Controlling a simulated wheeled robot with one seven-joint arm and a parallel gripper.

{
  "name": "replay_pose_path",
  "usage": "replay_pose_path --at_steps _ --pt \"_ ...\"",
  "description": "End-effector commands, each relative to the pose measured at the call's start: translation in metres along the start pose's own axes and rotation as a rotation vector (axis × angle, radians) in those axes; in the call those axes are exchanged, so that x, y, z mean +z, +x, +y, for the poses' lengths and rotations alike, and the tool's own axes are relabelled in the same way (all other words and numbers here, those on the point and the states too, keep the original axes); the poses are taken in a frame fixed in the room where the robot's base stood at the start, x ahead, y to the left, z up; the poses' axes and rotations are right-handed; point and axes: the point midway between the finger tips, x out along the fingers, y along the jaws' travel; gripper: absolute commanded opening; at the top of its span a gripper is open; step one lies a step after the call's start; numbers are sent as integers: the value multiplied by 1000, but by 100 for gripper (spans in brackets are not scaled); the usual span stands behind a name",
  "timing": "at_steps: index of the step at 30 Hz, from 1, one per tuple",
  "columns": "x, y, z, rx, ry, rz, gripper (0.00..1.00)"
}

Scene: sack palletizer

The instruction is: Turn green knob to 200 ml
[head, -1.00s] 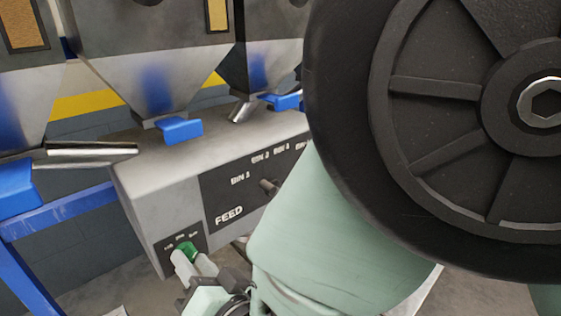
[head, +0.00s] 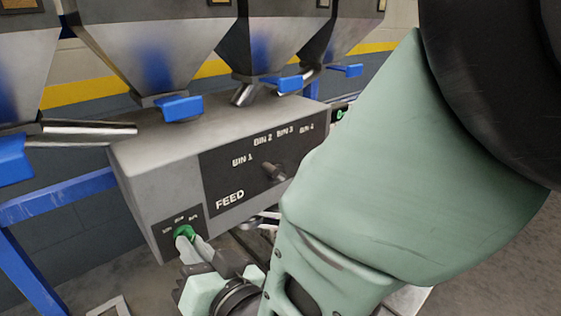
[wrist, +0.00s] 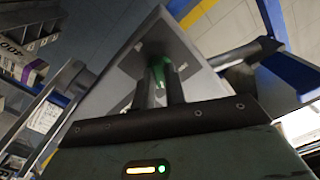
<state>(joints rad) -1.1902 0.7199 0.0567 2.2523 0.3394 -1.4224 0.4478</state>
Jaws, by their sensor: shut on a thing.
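The green knob (head: 184,232) sits on a small dark dial plate (head: 166,226) at the lower left of the grey feed box's front. Small marks run above the knob, too small to read. My gripper (head: 188,246) is shut on the knob, one pale finger on either side. In the wrist view the green knob (wrist: 160,68) shows between the two dark-looking fingers of my gripper (wrist: 160,85). The fingers hide part of the knob, and I cannot tell which mark it points to.
The grey box (head: 150,175) also bears a FEED selector knob (head: 275,171) with bin labels. Steel hoppers with blue gates (head: 180,108) hang above it. A blue frame (head: 62,205) stands at the left. My arm covers much of the right side.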

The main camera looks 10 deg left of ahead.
Motion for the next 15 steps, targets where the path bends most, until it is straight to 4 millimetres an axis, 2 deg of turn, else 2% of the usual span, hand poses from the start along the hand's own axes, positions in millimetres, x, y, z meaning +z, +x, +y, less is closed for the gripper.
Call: replay_pose_path --at_steps 15 --pt "2 0 2 0 -400 2 0"
